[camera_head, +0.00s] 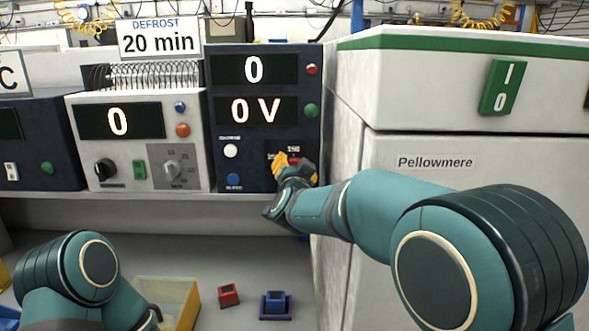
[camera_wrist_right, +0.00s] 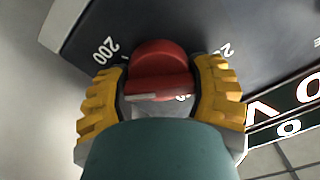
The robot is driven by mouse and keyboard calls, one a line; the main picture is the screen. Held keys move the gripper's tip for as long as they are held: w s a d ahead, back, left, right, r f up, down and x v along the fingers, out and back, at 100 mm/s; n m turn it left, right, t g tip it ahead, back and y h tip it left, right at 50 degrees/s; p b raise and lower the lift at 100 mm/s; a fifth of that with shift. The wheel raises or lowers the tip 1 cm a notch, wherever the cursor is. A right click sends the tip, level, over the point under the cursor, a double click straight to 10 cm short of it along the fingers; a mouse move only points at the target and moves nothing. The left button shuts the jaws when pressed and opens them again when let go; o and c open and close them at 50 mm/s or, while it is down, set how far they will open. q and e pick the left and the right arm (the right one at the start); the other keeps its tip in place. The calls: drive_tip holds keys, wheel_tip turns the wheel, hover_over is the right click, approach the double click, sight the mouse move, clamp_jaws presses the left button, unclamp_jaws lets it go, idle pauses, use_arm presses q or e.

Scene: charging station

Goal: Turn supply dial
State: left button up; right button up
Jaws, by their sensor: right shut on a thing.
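The red supply dial (camera_wrist_right: 158,58) is on the dark panel of the supply unit (camera_head: 216,150), with "200" and another partly hidden number printed around it. My right gripper (camera_wrist_right: 160,86) has a yellow finger on each side of the dial and is shut on it. A pale pointer mark shows on the dial's face. In the head view the right gripper (camera_head: 290,165) mostly covers the dial. The unit's upper display (camera_head: 254,69) reads 0 and its lower display (camera_head: 255,111) reads 0 V.
A white unit (camera_head: 140,135) with a display at 0 stands to the left. A large white cabinet (camera_head: 450,100) with a green switch (camera_head: 502,87) stands close on the right. Below are a red block (camera_head: 228,295), a blue block (camera_head: 275,300) and a yellow-edged bin (camera_head: 165,295).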

drive_tip(key=n+p, duration=0.4)
drive_tip(key=shift+a+r, duration=0.1)
drive_tip(key=n+p, duration=0.3)
drive_tip(key=n, duration=0.1)
drive_tip(key=shift+a, duration=0.1)
drive_tip(key=shift+f+n+p, duration=0.2)
drive_tip(key=shift+n+p, duration=0.85)
drive_tip(key=shift+n, duration=0.35)
drive_tip(key=o, duration=1.2)
drive_tip(key=shift+s, duration=0.1)
drive_tip(key=shift+c, duration=0.2)
drive_tip(key=s, duration=1.2)
